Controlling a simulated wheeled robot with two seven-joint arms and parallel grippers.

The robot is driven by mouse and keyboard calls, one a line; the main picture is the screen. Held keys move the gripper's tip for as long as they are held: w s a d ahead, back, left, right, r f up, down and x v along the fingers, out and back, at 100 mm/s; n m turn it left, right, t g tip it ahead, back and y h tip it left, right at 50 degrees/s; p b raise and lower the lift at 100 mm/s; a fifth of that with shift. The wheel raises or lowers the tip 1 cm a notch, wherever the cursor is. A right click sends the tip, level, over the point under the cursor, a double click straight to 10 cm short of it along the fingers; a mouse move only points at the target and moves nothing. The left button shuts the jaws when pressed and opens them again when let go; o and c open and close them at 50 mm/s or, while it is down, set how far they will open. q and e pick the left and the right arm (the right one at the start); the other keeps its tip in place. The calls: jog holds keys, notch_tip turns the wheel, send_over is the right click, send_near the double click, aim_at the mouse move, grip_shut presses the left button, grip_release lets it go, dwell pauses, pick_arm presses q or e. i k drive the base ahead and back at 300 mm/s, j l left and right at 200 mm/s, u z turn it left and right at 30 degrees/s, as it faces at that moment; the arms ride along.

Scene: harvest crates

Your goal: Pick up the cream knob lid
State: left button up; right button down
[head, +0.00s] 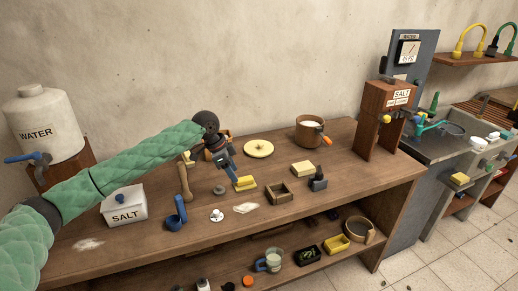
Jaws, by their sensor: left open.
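The cream knob lid (258,148) lies flat on the wooden counter, right of my left gripper, with a small knob at its middle. My left gripper (232,176) is open and reaches in over the counter from the left. It points down toward the counter, apart from the lid. A yellow block (245,184) lies just by its fingertips; I cannot tell whether they touch. My right gripper is not in view.
A brown pot (309,132) stands right of the lid. A cream block (302,168), a small wooden box (279,193) and a dark stamp-like item (318,180) lie nearer. A wooden SALT dispenser (383,115) stands at the right end. A white SALT box (124,206) stands left.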

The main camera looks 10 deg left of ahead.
aim_at(257, 148)
jog(key=i, duration=1)
